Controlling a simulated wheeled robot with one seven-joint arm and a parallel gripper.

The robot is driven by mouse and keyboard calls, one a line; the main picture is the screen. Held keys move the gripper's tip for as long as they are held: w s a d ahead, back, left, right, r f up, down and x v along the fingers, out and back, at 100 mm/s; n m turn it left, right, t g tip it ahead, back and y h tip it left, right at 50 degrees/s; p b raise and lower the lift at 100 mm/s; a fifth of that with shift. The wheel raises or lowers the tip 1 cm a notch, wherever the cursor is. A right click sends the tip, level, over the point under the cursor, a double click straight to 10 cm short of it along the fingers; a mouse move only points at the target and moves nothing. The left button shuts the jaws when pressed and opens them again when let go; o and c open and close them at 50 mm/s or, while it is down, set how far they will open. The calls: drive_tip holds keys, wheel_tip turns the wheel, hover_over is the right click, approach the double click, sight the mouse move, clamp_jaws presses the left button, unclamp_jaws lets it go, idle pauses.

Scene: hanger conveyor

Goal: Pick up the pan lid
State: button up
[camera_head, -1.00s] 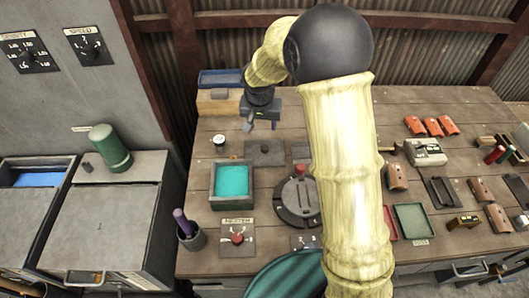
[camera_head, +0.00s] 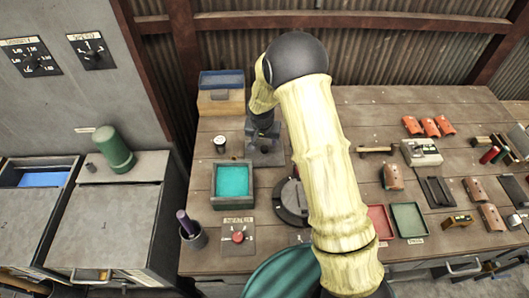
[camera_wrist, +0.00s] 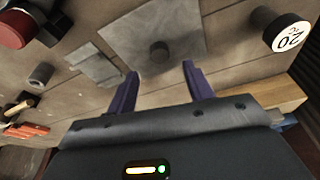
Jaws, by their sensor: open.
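The pan lid looks like a flat grey square plate (camera_head: 270,159) with a small round knob on top, lying on the bench behind the square pan (camera_head: 217,204) of teal liquid. My gripper (camera_head: 263,146) is above the plate and hides part of it in the head view. In the wrist view the lid (camera_wrist: 150,28) lies ahead, its dark knob roughly centred between the two open purple fingers of my gripper (camera_wrist: 159,70). The fingers hold nothing. I cannot tell the exact height left between fingertips and knob.
A round gauge (camera_head: 220,142) marked 20 °C stands left of the lid. A blue tray on a wooden block (camera_head: 221,95) is behind. A dark round fixture (camera_head: 289,203) is right of the pan, partly hidden by my arm. A red-knob panel (camera_head: 238,236) is in front.

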sight(264, 147)
drive_tip(key=shift+f, duration=0.1)
drive_tip(key=shift+w+f+p, duration=0.1)
drive_tip(key=shift+f+p, duration=0.55)
drive_tip(key=shift+p, duration=0.1)
drive_tip(key=shift+p+x, duration=0.7)
drive_tip(key=shift+x, duration=1.15)
drive_tip(key=shift+c, duration=0.4)
drive_tip(key=c, duration=0.9)
